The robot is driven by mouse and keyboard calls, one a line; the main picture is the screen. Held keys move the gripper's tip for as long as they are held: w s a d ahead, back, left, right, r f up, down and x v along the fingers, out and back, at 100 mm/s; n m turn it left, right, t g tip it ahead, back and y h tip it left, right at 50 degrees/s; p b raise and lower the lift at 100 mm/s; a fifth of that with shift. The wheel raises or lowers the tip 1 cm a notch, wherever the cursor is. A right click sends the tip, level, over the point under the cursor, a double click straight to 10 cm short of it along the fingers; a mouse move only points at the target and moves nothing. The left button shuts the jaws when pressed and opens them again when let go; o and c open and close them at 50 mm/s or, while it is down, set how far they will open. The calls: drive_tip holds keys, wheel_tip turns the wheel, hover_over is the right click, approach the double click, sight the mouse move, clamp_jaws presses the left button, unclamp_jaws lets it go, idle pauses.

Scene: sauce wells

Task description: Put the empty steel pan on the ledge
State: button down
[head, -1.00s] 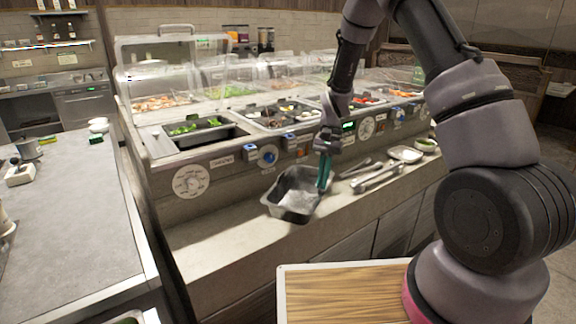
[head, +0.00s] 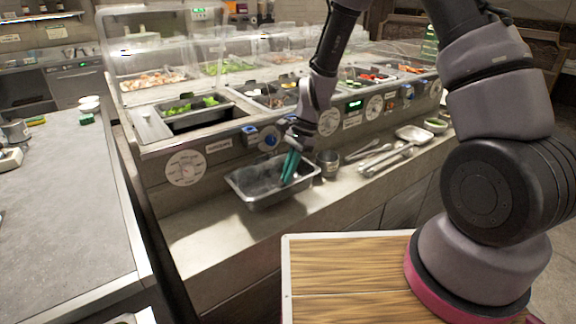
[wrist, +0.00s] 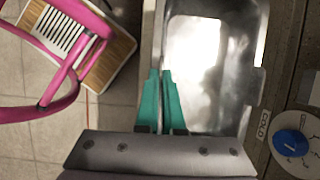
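The empty steel pan (head: 262,192) is level at the stone ledge (head: 205,232), in front of the sauce counter. I cannot tell whether its bottom touches the ledge. My gripper (head: 287,180) reaches down to the pan's near side with its teal fingers close together. In the wrist view, the teal fingertips (wrist: 160,73) straddle the pan's left rim, one on each side, and look shut on it. The pan's bright, empty inside (wrist: 195,55) shows there too, but its near end is hidden by my gripper.
A small steel cup (head: 328,163) stands on the ledge just right of the pan. Counter knobs (head: 271,139) are close behind. The ledge left of the pan is clear.

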drive_tip(key=shift+f, duration=2.8)
drive_tip(key=c, duration=1)
unclamp_jaws()
drive_tip(key=shift+o, duration=0.2)
drive_tip(key=v, duration=1)
drive_tip(key=shift+d+r, duration=0.15)
drive_tip(key=shift+r, duration=0.2)
drive_tip(key=shift+r, duration=0.1)
